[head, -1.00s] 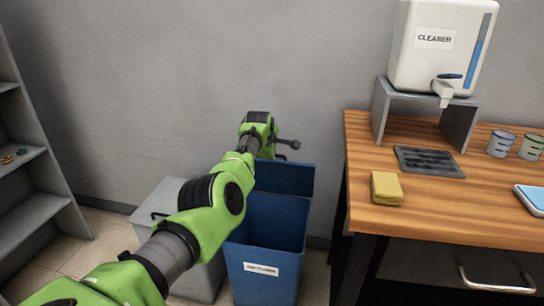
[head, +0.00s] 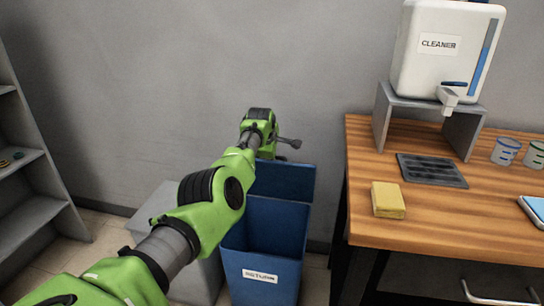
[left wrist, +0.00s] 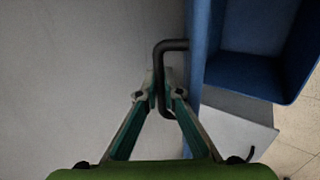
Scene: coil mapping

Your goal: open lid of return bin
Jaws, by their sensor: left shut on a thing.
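The blue return bin (head: 262,275) stands on the floor, labelled RETURN, with its top open. Its blue lid (head: 288,180) stands raised at the back edge, near the wall. In the left wrist view, the lid (left wrist: 198,60) appears nearly edge-on beside a black bar handle (left wrist: 172,45). My left gripper (left wrist: 163,90) is shut on that handle, its fingertips on either side of the bar. My right gripper is in neither view.
A grey bin (head: 155,205) stands left of the blue bin, partly behind my arm. A wooden counter (head: 430,220) with a yellow sponge (head: 387,200) and a cleaner dispenser (head: 445,50) is at the right. Grey shelves (head: 35,215) stand at the left.

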